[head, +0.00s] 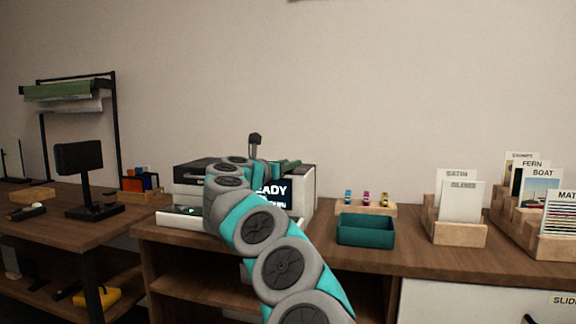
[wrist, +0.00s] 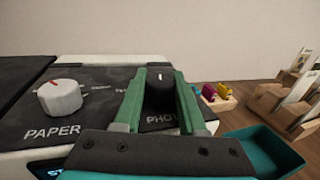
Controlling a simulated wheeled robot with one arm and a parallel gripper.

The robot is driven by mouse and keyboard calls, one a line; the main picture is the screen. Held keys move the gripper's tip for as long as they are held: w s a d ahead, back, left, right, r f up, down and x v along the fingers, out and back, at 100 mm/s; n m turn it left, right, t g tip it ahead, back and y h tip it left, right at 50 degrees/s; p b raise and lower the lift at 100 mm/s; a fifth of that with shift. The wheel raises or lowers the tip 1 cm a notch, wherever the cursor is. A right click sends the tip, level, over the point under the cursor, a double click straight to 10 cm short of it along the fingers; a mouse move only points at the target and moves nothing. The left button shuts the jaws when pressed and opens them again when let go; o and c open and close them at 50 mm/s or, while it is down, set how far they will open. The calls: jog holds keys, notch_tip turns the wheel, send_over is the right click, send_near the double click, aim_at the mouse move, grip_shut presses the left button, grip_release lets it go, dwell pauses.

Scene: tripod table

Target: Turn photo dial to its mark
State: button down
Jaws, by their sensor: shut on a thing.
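The photo dial (wrist: 160,95) is a dark knob with a small white pointer line near the top of its face. It sits on the printer's dark top panel above a partly covered "PHOTO" label. My gripper (wrist: 162,78) has its two green fingers on either side of the dial and is shut on it. The dial's printed mark is hidden by my fingers. The paper dial (wrist: 60,98), a white knob with a red line, stands to the left, apart from my gripper. In the head view the printer (head: 306,183) is partly covered by my arm; the photo dial cannot be made out.
A teal tray (head: 366,229) stands right of the printer, with a wooden rack (head: 366,207) of small colored items behind it. Wooden card holders (head: 459,232) stand farther right. A dark stand (head: 80,160) is on the left table. Bare counter (head: 410,262) lies in front of the tray.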

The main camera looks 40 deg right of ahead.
jog(key=shift+r+m+g+h, duration=0.15)
jog(key=shift+m+g+h, duration=0.15)
jog(key=shift+m+g, duration=0.45)
jog(key=shift+c, duration=2.4)
grip_release()
jog(key=shift+n, duration=0.25)
jog(key=b+v, duration=0.1)
jog(key=v, duration=0.6)
jog(key=shift+a, duration=0.4)
